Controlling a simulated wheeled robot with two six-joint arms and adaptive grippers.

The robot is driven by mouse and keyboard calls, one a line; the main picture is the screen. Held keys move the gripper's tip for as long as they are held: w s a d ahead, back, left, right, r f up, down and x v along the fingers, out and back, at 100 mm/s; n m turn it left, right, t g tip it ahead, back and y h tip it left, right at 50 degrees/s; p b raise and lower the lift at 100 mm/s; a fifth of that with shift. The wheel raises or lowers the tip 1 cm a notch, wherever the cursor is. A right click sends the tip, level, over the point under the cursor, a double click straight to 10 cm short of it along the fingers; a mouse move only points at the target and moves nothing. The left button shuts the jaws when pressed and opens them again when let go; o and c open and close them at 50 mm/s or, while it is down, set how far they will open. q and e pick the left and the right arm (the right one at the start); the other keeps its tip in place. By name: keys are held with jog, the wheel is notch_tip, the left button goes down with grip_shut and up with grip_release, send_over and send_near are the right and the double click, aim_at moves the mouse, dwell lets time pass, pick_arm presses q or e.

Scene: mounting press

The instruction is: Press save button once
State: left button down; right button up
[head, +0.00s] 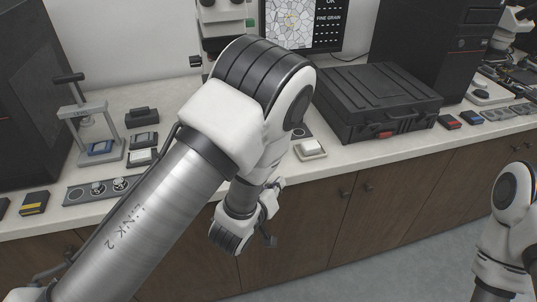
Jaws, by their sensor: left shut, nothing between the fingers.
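No label reading save is legible on any button. A white rounded block (311,149) on a pale base sits near the counter's front edge, just right of my left arm; I cannot tell whether it is the save button. My left gripper (271,240) is small and partly hidden behind my own wrist. It hangs in front of the cabinet doors, below the counter top, apart from the block, shut with nothing in it. My right arm shows at the right edge, but its gripper is out of frame.
A black case (375,100) stands right of the block. A small press stand (88,122) and a grey tray with round pieces (97,190) are at the left. Small coloured boxes (472,118) lie at the right. My left arm covers the counter's middle.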

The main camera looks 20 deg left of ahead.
pick_arm(q)
jog(key=shift+d, duration=0.1)
jog(key=w+a, duration=0.1)
jog(key=w, duration=0.1)
jog(key=w+a+b, duration=0.1)
jog(key=w+a, duration=0.3)
jog(key=w, duration=0.1)
jog(key=shift+w, duration=0.1)
dwell(1.5)
jog(key=shift+w+a, duration=0.25)
jog(key=shift+w, duration=0.1)
jog(key=shift+w+a, duration=0.2)
jog(key=shift+w, duration=0.1)
dwell(0.6)
jog(key=shift+s+d, duration=0.45)
jog(key=shift+s, duration=0.25)
